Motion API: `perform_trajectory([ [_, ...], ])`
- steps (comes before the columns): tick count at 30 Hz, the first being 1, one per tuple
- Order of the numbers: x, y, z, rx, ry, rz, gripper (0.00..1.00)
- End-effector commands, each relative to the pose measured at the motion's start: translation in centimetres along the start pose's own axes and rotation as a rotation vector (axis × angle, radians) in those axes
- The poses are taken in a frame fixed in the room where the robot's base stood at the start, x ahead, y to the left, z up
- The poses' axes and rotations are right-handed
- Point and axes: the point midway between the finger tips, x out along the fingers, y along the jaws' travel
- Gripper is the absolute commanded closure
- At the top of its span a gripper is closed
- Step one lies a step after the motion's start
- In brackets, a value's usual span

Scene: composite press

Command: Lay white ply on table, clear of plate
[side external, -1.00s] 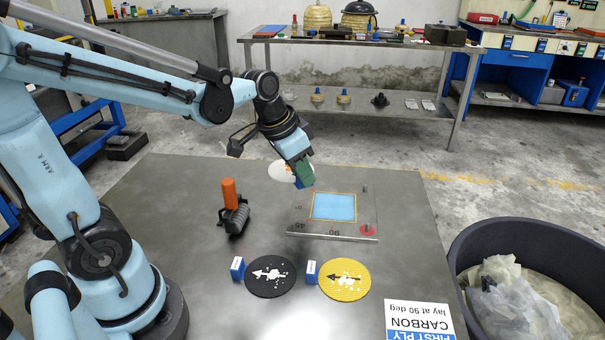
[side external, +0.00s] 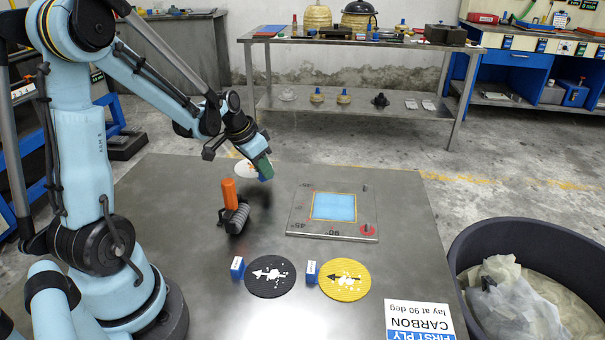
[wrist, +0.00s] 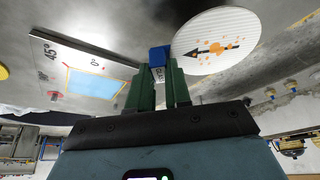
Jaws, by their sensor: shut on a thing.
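The white ply (side external: 245,168) is a round white disc with a black arrow and orange spots. It also shows in the wrist view (wrist: 225,30). My gripper (side external: 264,173) has green fingers shut on the blue tab (wrist: 158,57) at the ply's edge. The ply is over the far part of the table (side external: 165,220), to the left of the plate and apart from it. Its height above the table is hard to tell. The plate (side external: 300,227) has angle marks and a light-blue square (side external: 334,207); it also shows in the wrist view (wrist: 50,55).
A roller with an orange handle (side external: 229,192) stands in front of my gripper. A black ply (side external: 271,277) and a yellow ply (side external: 345,280), with blue tabs, lie at the front near a printed card (side external: 418,316). A dark bin (side external: 470,245) stands at the right. The table's left part is clear.

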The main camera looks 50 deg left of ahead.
Motion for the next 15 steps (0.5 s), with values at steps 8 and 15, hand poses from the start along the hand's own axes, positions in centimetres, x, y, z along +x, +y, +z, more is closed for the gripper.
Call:
perform_trajectory([
  [8,2.5,-0.1,1.0,0.001,0.000,0.000,1.00],
  [15,3.8,-0.1,1.6,0.001,0.000,0.000,1.00],
])
